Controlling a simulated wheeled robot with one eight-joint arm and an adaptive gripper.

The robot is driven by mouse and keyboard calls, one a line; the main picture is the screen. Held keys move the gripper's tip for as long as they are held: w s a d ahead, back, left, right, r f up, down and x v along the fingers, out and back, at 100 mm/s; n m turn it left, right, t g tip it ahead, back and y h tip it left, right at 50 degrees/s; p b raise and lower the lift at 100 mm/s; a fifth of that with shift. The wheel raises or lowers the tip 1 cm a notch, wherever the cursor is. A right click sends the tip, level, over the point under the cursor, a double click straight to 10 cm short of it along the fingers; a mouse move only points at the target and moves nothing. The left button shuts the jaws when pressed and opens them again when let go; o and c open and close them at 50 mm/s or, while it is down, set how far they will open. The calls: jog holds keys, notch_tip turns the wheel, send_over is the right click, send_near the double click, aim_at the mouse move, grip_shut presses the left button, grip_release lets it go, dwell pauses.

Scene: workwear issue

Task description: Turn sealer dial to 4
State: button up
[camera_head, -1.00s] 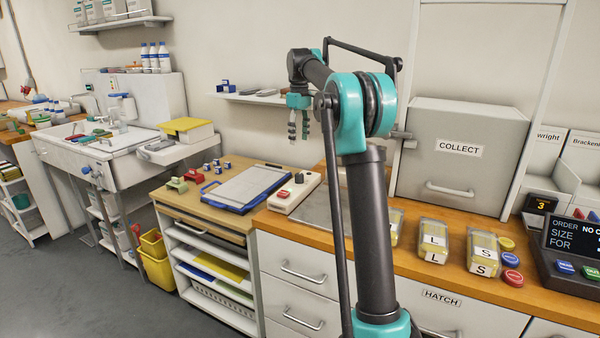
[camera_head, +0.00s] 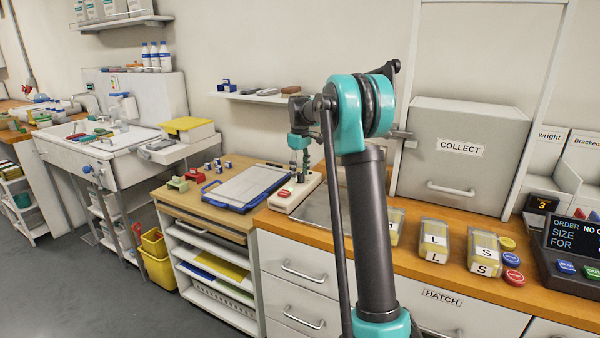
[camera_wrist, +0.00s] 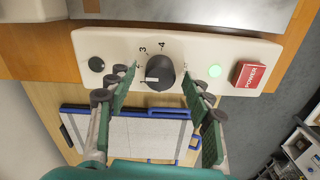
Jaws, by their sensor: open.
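In the head view my gripper (camera_head: 299,172) points down over the sealer.
The sealer panel also has a red POWER switch (camera_wrist: 251,75), a lit green lamp (camera_wrist: 214,71) and a black knob (camera_wrist: 96,64). A blue-edged board (camera_head: 246,187) lies left of the sealer. A wall shelf (camera_head: 262,98) is behind.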

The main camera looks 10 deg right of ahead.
jog(key=c, duration=1.2)
jog(key=shift+o, duration=0.2)
jog(key=shift+m, duration=0.3)
jog(key=m, duration=1.3)
jog(key=shift+m, duration=2.1)
